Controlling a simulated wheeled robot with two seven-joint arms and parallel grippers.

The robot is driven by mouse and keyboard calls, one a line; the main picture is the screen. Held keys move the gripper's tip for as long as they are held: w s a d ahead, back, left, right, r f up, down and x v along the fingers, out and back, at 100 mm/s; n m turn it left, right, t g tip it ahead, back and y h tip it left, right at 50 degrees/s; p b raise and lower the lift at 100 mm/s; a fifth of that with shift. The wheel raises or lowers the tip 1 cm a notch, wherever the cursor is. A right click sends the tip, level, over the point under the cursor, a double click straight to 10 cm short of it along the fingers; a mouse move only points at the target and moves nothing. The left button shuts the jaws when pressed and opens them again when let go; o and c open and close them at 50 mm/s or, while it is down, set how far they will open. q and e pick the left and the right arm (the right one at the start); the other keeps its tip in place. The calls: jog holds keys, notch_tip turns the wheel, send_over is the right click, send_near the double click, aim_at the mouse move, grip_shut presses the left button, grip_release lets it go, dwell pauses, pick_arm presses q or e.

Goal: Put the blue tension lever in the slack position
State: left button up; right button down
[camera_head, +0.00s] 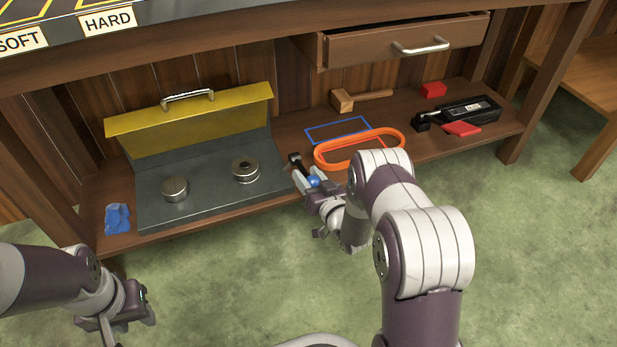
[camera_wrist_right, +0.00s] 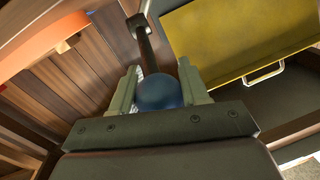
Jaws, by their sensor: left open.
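The tension lever is a dark rod with a blue ball knob (camera_head: 313,181), at the shelf's front edge right of the grey housing. In the right wrist view the blue knob (camera_wrist_right: 161,93) sits between the fingers, with the dark rod running up behind it. My right gripper (camera_head: 311,180) is closed around the knob, a finger against each side. The lever's base is hard to make out. My left gripper (camera_head: 112,328) is open and empty at the lower left, over the green floor and away from the bench.
A grey housing (camera_head: 210,211) with two metal knobs and a raised yellow cover (camera_head: 200,122) stands left of the lever. An orange ring (camera_head: 336,161), a mallet (camera_head: 343,101), a black tool (camera_head: 470,113) and red blocks lie to the right. A drawer (camera_head: 372,47) hangs above.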

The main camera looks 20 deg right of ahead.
aim_at(307, 175)
jog(key=shift+w+r+g+p, duration=0.3)
jog(key=shift+r+g+p, duration=0.55)
jog(key=shift+p, duration=1.35)
jog(key=shift+w+r+g+p, duration=0.35)
jog(key=shift+r+p, duration=0.75)
jog(key=shift+p, duration=1.1)
jog(key=w+r+g+p, duration=0.1)
jog(key=w+g+p, duration=0.1)
jog(key=p, duration=0.3)
jog(key=w+r+g+p, duration=0.1)
jog(key=r+g+p, duration=0.1)
jog(key=g+p, duration=0.1)
jog(key=shift+w+r+m+h+p, duration=0.1)
jog(key=shift+w+m+h+p, duration=0.3)
jog(key=shift+p, duration=0.45)
jog(key=shift+w+r+g+p, duration=0.1)
jog(key=shift+w+g+p, duration=0.5)
jog(key=shift+g+p, duration=0.35)
jog(key=c, duration=0.6)
grip_release()
